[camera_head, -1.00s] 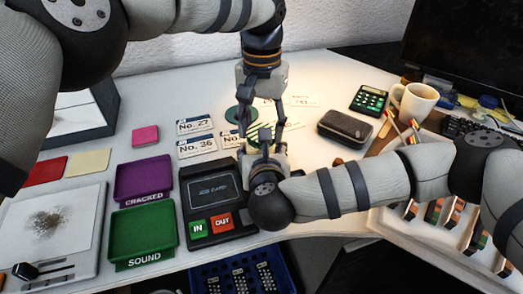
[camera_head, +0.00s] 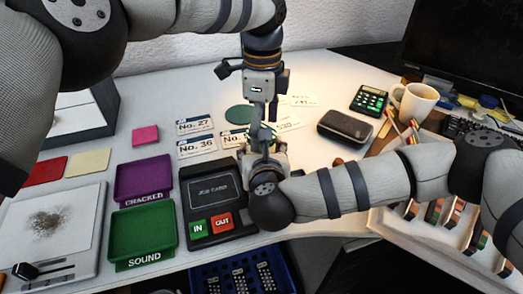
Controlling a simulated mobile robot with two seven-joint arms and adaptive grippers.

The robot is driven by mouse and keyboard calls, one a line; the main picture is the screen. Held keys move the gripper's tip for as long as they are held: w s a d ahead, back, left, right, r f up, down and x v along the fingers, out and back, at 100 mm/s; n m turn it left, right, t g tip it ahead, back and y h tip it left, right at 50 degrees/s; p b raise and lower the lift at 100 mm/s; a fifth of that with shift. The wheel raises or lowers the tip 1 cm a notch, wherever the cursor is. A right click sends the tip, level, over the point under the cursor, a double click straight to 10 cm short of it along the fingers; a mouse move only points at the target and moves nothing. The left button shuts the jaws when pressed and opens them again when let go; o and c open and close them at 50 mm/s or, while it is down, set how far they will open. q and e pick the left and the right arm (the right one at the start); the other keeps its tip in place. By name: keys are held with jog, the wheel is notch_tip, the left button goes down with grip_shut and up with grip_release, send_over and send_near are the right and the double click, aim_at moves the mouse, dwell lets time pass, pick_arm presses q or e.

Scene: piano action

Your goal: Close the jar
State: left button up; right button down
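The jar (camera_head: 263,131) stands near the middle of the table, almost wholly hidden by my two grippers; only a small green and pale patch shows. My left gripper (camera_head: 268,122) points straight down over it. Its fingers are seen edge-on, one in front of the other, so their gap does not show. My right gripper (camera_head: 263,142) reaches in from the front at the jar's near side. Its fingertips are hidden, and I cannot tell how it grips. I cannot make out whether the lid sits on the jar.
A flat green disc (camera_head: 239,115) and number cards (camera_head: 195,125) lie just left and behind. A black case (camera_head: 345,128) lies right. The job card device (camera_head: 212,200), purple tray (camera_head: 143,180) and green tray (camera_head: 142,233) are left. A mug (camera_head: 414,102) stands back right.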

pick_arm(q)
notch_tip(320, 180, up, 10)
dwell(0.4)
pick_arm(e)
jog(key=shift+c, duration=2.4)
grip_release()
jog(key=v, duration=1.2)
